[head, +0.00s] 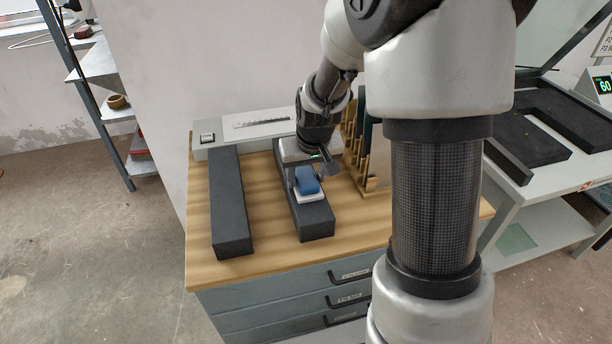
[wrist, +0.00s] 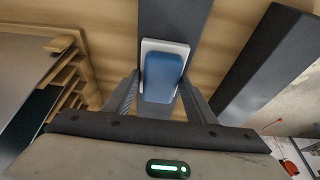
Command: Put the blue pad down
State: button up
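The blue pad (head: 307,181) lies on a white base (head: 310,197) over the front part of a dark bar (head: 317,222) on the wooden worktop. In the wrist view the blue pad (wrist: 164,77) is centred, with a white rim (wrist: 150,44) showing around it. My gripper (wrist: 161,78) is at the pad, with one finger on its left and one on its right. The fingertips are close to the pad's sides, but I cannot tell whether they touch it. I also cannot tell whether the base rests on the bar or hangs just above it.
A second dark bar (head: 230,203) lies to the left, with bare wood between the bars. A wooden rack (head: 358,150) with upright plates stands close on the right. A grey-white device (head: 243,128) lies at the back. Farther right is a table with an open-lidded machine (head: 540,135).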

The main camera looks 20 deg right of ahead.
jog(key=o, duration=0.4)
jog(key=shift+r, duration=0.15)
